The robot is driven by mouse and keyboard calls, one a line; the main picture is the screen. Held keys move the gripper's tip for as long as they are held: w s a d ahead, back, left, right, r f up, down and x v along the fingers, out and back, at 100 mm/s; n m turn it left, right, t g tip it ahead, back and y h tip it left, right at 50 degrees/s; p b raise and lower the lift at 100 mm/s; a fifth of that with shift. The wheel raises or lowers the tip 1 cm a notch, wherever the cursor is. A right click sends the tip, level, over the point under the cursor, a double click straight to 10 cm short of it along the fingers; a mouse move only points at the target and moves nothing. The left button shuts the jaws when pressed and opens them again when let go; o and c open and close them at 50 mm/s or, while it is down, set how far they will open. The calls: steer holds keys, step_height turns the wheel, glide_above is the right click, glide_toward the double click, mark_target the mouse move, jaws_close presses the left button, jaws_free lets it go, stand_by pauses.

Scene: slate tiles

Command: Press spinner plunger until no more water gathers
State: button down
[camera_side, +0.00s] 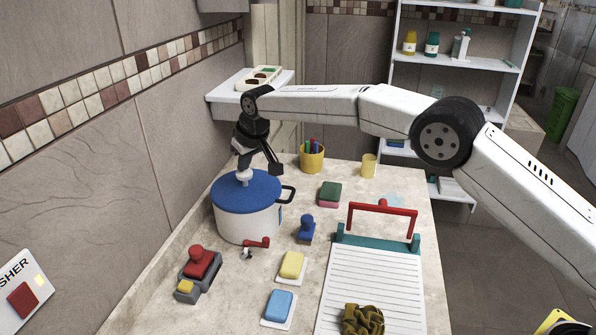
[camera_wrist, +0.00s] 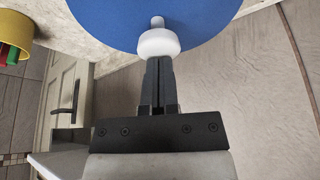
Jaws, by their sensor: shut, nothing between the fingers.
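The salad spinner (camera_side: 247,222) is a white pot with a blue lid (camera_side: 226,196) and a dark side handle, at the left of the counter. Its white plunger knob (camera_side: 243,176) stands up from the middle of the lid. My gripper (camera_side: 244,166) is shut and empty, pointing down right above the knob. In the wrist view the shut fingertips (camera_wrist: 159,62) meet the edge of the white knob (camera_wrist: 158,43), with the blue lid (camera_wrist: 120,12) behind. Whether they press on it or only hover close, I cannot tell. The inside of the pot is hidden.
A red-handled press (camera_side: 199,262), a red crank (camera_side: 256,243), a blue stamp-like piece (camera_side: 306,229) and sponges (camera_side: 291,265) lie around the pot. A ribbed white board (camera_side: 372,283) with a red handle is at right. A yellow pen cup (camera_side: 312,158) stands behind. The wall is close at left.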

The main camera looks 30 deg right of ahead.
steer(key=shift+f, duration=1.2)
steer(key=shift+r, duration=2.15)
steer(key=shift+r, duration=0.15)
steer(key=shift+r, duration=2.85)
steer(key=shift+d, duration=0.1)
